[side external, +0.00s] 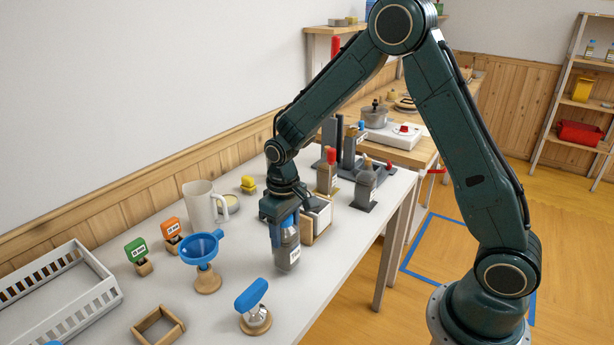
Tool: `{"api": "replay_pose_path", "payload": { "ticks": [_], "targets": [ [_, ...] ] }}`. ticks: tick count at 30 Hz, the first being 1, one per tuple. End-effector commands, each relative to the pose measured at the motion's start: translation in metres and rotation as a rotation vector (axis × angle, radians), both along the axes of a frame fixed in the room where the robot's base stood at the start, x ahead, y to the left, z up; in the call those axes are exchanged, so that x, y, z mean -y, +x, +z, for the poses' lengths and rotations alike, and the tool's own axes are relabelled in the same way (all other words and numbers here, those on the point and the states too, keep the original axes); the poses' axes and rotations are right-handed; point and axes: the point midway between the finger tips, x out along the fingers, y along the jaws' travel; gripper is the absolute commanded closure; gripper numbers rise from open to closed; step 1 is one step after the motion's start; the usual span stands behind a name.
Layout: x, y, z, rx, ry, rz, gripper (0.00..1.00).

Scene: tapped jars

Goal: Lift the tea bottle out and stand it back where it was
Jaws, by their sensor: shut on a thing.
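My gripper (284,232) points down and is shut on a dark grey bottle with a white label (288,256). Its fingers cover the bottle's upper part. The bottle is upright, in front of and to the left of a small open wooden box (317,228). The label is too small to read, so I cannot tell its contents from it. I cannot tell whether the bottle's base touches the white table (235,285) or is a little above it.
Left of my gripper are a white jug (200,204), a blue funnel on a stand (203,252) and a blue-topped tool (251,300). A slotted tray (65,295) lies far left.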

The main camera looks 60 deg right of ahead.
Motion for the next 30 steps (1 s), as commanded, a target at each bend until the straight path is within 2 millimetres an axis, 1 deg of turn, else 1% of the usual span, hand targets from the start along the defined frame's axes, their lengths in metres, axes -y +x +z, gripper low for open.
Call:
{"api": "replay_pose_path", "payload": {
  "ticks": [30],
  "targets": [
    [0.0,0.0003,-0.0059,0.001,0.0,0.0,0.81]
  ]
}}
